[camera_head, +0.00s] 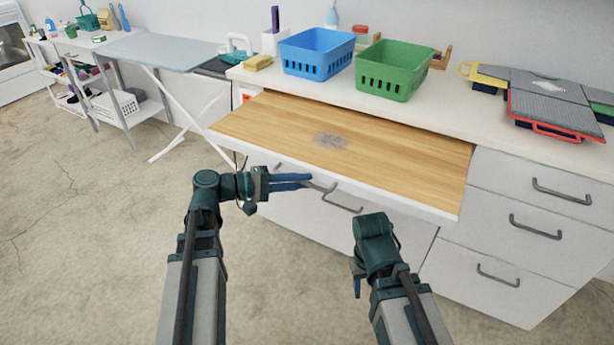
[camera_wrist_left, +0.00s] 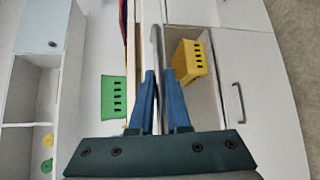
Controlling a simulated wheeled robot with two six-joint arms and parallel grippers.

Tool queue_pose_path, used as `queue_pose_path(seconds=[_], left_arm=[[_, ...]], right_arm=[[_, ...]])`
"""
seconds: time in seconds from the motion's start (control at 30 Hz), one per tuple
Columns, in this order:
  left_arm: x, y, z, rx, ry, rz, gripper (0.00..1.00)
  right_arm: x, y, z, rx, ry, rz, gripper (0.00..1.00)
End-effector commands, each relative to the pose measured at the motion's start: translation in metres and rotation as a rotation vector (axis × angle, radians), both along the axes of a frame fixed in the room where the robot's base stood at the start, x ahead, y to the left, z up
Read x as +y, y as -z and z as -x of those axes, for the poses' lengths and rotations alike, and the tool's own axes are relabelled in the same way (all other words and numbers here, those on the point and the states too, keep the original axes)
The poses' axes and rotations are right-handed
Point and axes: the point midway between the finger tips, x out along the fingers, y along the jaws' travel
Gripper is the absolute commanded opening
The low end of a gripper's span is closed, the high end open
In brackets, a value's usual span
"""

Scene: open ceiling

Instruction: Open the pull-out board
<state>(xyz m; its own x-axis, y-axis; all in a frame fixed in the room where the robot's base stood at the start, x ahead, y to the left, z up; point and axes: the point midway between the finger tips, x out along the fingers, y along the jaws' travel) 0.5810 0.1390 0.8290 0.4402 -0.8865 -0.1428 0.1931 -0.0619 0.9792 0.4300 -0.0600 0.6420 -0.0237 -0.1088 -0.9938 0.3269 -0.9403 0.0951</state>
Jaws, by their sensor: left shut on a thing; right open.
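The pull-out board (camera_head: 390,158) is a light wood panel with a white front edge. It is drawn well out from under the white counter and has a dark grey smudge on top. My left gripper (camera_head: 308,182) is at its front edge, with its blue fingers shut on the board's grey bar handle (camera_head: 329,188). In the left wrist view the handle (camera_wrist_left: 157,48) runs between the blue fingertips (camera_wrist_left: 156,82). My right gripper (camera_head: 357,280) hangs low in front of the cabinet, apart from the board, and is open; its fingers are mostly hidden by the wrist.
Blue (camera_head: 316,53) and green (camera_head: 393,70) baskets and a red-rimmed grey case (camera_head: 553,112) stand on the counter (camera_head: 450,118). Drawers with grey handles (camera_head: 535,226) are at right. A folding ironing board (camera_head: 165,52) stands at left. The floor in front is clear.

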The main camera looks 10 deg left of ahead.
Motion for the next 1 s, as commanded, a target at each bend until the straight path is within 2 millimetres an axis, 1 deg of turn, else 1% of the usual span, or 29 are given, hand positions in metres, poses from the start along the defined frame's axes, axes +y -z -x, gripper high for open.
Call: queue_pose_path(seconds=[0.03, 0.2, 0.63, 0.67, 0.8, 0.83, 1.0], left_arm=[[0.0009, 0.0003, 0.0061, 0.001, 0.001, -0.001, 0.00], [0.0038, 0.0003, 0.0135, 0.000, 0.000, -0.001, 0.00], [0.0049, 0.0003, 0.0153, 0.000, 0.000, -0.001, 0.00], [0.0048, 0.0003, 0.0151, 0.000, 0.000, -0.001, 0.17], [0.0049, 0.0002, 0.0150, 0.000, 0.000, -0.001, 0.42], [0.0049, 0.0001, 0.0150, 0.000, 0.000, 0.000, 0.45], [0.0048, -0.0001, 0.0149, 0.000, 0.000, 0.000, 0.45]], right_arm=[[0.0001, 0.0001, -0.0002, 0.000, 0.000, 0.000, 0.50], [0.0000, 0.0001, -0.0002, 0.000, 0.000, 0.000, 0.50], [-0.0001, 0.0001, 0.0000, 0.000, 0.000, 0.000, 0.50], [-0.0001, 0.0001, 0.0000, 0.000, 0.000, 0.000, 0.50], [-0.0001, 0.0000, 0.0000, 0.000, 0.000, 0.000, 0.50], [-0.0001, 0.0000, 0.0000, 0.000, 0.000, 0.000, 0.50], [-0.0001, 0.0000, 0.0000, 0.000, 0.000, 0.000, 0.50]])
